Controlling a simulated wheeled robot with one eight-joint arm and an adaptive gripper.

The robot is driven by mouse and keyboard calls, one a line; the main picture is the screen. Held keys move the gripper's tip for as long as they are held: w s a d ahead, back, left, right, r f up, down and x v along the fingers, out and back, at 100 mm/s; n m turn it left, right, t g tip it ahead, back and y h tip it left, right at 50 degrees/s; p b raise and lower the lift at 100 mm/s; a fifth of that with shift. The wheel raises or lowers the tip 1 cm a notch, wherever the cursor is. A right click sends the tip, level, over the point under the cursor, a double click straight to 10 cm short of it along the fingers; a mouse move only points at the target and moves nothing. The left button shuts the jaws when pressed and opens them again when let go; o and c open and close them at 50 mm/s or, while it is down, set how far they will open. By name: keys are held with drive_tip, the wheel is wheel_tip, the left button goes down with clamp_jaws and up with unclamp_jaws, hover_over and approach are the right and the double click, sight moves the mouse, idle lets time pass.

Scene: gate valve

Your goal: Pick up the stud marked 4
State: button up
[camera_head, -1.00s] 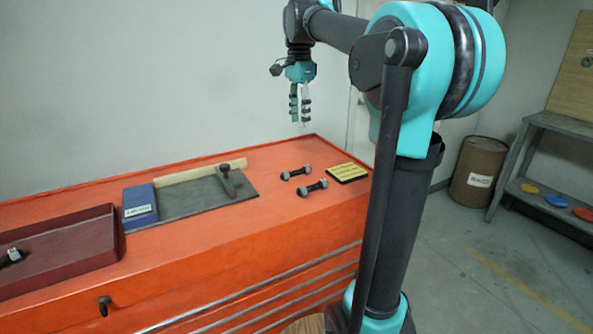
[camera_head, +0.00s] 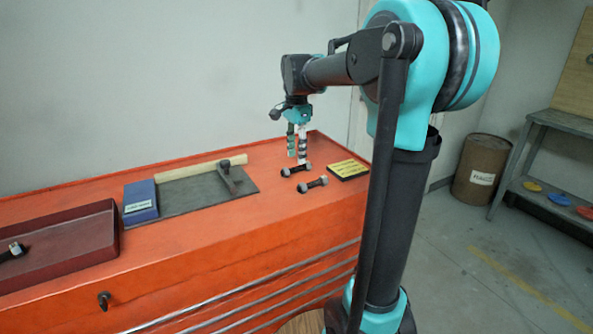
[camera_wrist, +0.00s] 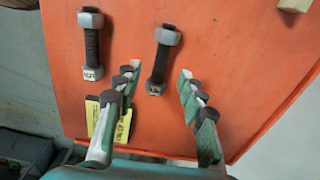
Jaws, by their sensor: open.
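Two dark studs with grey nuts at their ends lie on the orange bench top. In the head view the farther stud (camera_head: 296,170) is just below my gripper (camera_head: 297,159), and the nearer stud (camera_head: 312,185) is to its lower right. In the wrist view one stud (camera_wrist: 162,58) lies between and beyond the open fingertips of my gripper (camera_wrist: 157,72). The other stud (camera_wrist: 91,45) is to the left and has a small white mark on its end nut. I cannot read which stud is marked 4. My gripper points down, open and empty, above the bench.
A yellow label plate (camera_head: 348,170) lies right of the studs. A grey mat (camera_head: 190,193) with a clamp-like piece (camera_head: 230,176), a wooden strip (camera_head: 187,171) and a blue block (camera_head: 140,202) lie left. A red tray (camera_head: 70,243) stands farther left. The bench top (camera_head: 270,205) before the studs is clear.

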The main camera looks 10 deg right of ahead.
sight(296, 169)
drive_tip(key=shift+w+f, duration=0.1)
drive_tip(key=shift+f, duration=2.25)
clamp_jaws()
